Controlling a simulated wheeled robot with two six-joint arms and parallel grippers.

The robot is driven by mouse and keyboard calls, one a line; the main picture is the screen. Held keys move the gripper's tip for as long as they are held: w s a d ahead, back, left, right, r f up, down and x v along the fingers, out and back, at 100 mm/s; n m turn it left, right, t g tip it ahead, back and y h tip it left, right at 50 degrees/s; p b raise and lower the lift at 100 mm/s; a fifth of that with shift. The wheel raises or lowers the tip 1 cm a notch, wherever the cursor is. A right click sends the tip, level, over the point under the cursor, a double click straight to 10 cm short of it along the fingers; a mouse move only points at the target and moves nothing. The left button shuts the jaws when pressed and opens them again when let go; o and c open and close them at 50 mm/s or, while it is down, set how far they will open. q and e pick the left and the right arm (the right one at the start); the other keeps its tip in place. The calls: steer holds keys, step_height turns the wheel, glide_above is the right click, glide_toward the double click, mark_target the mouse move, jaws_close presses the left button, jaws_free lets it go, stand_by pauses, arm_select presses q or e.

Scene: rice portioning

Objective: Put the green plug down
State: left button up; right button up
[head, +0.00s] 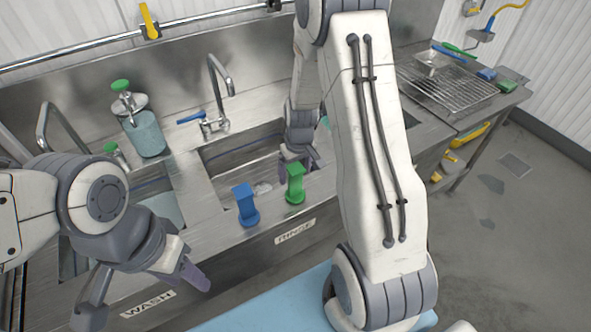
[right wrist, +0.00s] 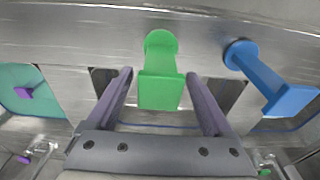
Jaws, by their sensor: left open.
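The green plug (head: 295,184) stands upright on the steel front ledge of the sink (head: 215,230), above the RINSE label. In the right wrist view the green plug (right wrist: 160,88) is between the two fingers of my right gripper, with a gap on each side. My right gripper (head: 300,166) is open, just behind the plug in the head view, partly hidden by my arm. My left gripper (head: 148,288) is open and empty, in front of the WASH side of the sink.
A blue plug (head: 246,206) stands on the ledge left of the green one. The rinse basin (head: 240,150) lies behind them, with a faucet (head: 218,80). A soap dispenser (head: 145,130) is at the back left. A wire rack (head: 445,88) is on the right counter.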

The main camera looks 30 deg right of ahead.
steer(key=shift+r, duration=0.55)
step_height(320, 180, up, 11)
steer(key=s+b, duration=0.1)
steer(key=b, duration=0.1)
steer(key=s+a+r+n, duration=0.2)
steer(key=s+a, duration=0.2)
steer(key=a, duration=0.3)
steer(key=s+a+r+n, duration=0.1)
steer(key=s+a, duration=0.2)
steer(key=a, duration=0.4)
steer(key=s+a+n, duration=0.2)
steer(key=s+a, duration=0.1)
steer(key=s, duration=0.5)
steer(key=s+a+r+n+g+y, duration=0.1)
steer(key=s+a, duration=0.3)
steer(key=s, duration=0.4)
steer(key=shift+a+r+n, duration=0.2)
steer(key=shift+a+n, duration=0.1)
steer(key=shift+n, duration=0.1)
